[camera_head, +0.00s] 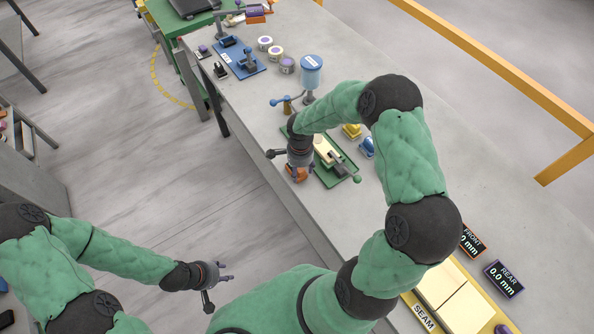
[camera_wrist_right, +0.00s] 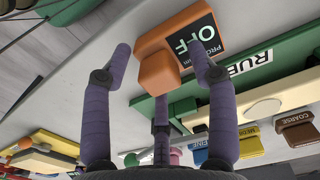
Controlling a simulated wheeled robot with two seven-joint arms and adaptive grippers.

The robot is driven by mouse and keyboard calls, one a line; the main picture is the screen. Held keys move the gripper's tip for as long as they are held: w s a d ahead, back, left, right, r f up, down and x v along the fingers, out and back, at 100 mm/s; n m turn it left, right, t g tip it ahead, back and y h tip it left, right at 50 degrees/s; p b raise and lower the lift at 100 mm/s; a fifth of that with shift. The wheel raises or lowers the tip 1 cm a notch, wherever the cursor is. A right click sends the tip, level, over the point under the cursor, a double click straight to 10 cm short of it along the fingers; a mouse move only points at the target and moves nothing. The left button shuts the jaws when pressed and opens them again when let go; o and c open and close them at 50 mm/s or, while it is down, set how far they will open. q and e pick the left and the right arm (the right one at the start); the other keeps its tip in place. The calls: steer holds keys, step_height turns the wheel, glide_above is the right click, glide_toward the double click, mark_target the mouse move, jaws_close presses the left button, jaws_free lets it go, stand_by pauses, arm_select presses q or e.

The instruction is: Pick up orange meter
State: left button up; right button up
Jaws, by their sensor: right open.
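The orange meter (camera_wrist_right: 165,45), with a black face reading OFF, lies on the slab beside a green tray marked RUB. In the head view the meter (camera_head: 297,175) shows only partly, beneath my right gripper (camera_head: 298,170). In the wrist view my right gripper (camera_wrist_right: 161,58) has its purple fingers spread, with the meter between and just beyond the fingertips. I cannot tell whether any finger touches it. My left gripper (camera_head: 226,273) hangs off the slab's near side, empty, with its fingers apart.
The green tray (camera_head: 346,160) lies right beside the meter. A blue-topped stand (camera_head: 311,75), blue fixture (camera_head: 240,58) and several round tins stand farther back.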

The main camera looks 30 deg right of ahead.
jaws_close()
steer(key=shift+r, duration=0.1)
